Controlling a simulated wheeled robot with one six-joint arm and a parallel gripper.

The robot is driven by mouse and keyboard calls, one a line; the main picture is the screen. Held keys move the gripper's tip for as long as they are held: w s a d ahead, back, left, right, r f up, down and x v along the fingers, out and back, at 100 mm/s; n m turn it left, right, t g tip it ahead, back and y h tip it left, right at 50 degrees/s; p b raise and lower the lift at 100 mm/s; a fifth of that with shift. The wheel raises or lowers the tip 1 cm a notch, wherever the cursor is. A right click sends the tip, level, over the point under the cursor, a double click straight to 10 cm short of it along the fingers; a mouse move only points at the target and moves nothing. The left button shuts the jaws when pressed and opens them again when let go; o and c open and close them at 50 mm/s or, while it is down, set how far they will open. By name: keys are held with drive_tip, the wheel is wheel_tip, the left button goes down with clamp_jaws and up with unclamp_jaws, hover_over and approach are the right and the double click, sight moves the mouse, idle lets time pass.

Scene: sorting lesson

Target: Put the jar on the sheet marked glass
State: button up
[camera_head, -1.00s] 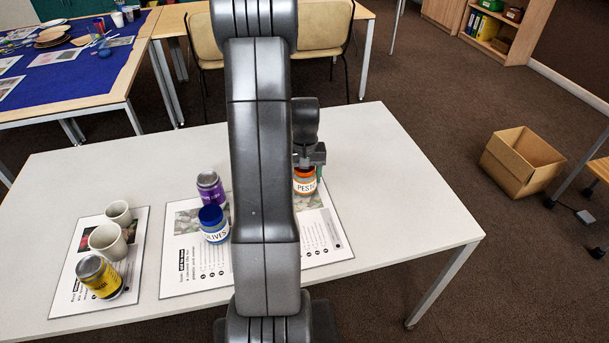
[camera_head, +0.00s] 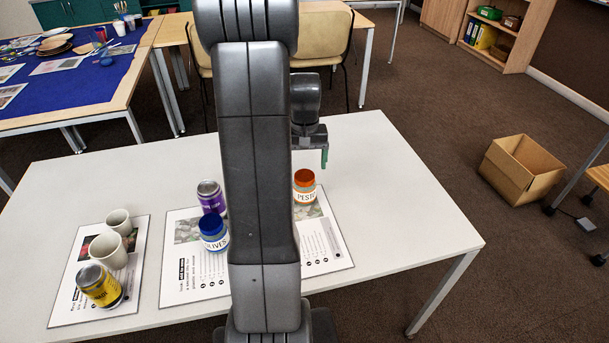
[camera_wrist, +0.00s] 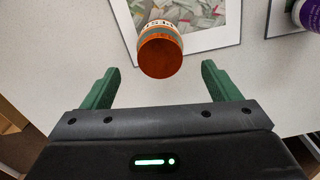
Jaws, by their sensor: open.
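A jar with an orange lid and a label reading PEST (camera_head: 305,187) stands upright on the right part of a large printed sheet (camera_head: 330,262). A jar with a blue lid and a label reading OLIVES (camera_head: 214,232) stands on the same sheet's left part. My gripper (camera_head: 324,156) is open and empty, raised behind the orange-lidded jar and apart from it. In the wrist view the orange-lidded jar (camera_wrist: 161,52) is ahead of the open green fingers (camera_wrist: 153,85), not between them. My arm hides the sheet's middle, and I cannot read its heading fully.
A purple can (camera_head: 211,197) stands behind the blue-lidded jar. A left sheet (camera_head: 70,305) holds two pale cups (camera_head: 109,248) and a yellow can (camera_head: 100,285). The white table (camera_head: 410,205) is clear at right. An open cardboard box (camera_head: 520,168) is on the floor.

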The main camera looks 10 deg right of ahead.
drive_tip(key=shift+r, duration=1.7)
